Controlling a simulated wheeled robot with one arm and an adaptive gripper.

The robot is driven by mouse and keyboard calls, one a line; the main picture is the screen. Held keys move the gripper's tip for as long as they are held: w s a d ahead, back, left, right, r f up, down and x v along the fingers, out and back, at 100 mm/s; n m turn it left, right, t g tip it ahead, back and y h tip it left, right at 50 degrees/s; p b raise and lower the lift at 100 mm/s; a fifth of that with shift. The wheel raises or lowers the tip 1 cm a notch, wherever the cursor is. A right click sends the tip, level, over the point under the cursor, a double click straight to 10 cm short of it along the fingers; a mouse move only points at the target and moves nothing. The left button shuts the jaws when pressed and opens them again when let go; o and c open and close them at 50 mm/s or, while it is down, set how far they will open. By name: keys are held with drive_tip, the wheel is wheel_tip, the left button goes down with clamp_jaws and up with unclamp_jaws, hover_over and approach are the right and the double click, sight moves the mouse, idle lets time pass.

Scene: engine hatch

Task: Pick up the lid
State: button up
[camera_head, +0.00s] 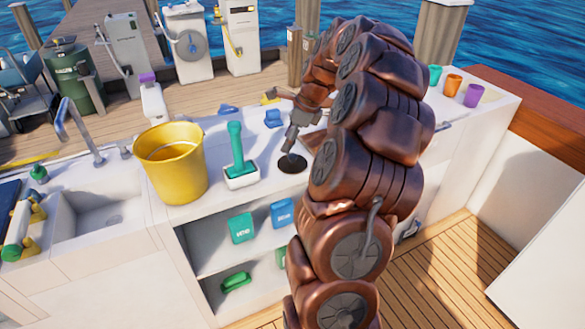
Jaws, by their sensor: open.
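A dark round shape (292,163) is set in the white counter top; I cannot tell whether it is the lid or an opening. No other thing in view is clearly a lid. My gripper (287,148) points down right above this dark round shape, its fingertips close over the far edge. The gripper is small in the picture. It is open, and nothing shows between its fingers. My arm hides part of the counter to the right.
A green-handled brush (239,163) stands close left of the gripper, with a yellow bucket (172,165) beyond it. Blue items (273,118) lie behind. A sink (100,213) is at left. Several cups (454,84) stand at right. Shelves below hold blue and green packs (241,228).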

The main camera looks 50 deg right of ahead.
sight(293, 155)
drive_tip(key=shift+m, duration=0.9)
drive_tip(key=d, duration=0.1)
drive_tip(key=d+f, duration=0.1)
drive_tip(key=d, duration=0.1)
drive_tip(key=shift+s+d+f, duration=0.3)
drive_tip(key=shift+s+d, duration=0.05)
drive_tip(key=shift+d+f, duration=0.2)
drive_tip(key=shift+d+p+x, duration=0.1)
drive_tip(key=shift+p+x, duration=0.1)
drive_tip(key=shift+x, duration=1.65)
drive_tip(key=shift+d+p+x, duration=0.15)
drive_tip(key=shift+p+x, duration=0.05)
drive_tip(key=shift+x, duration=1.65)
drive_tip(key=shift+w, duration=0.15)
drive_tip(key=shift+c, duration=0.3)
drive_tip(key=c, duration=1)
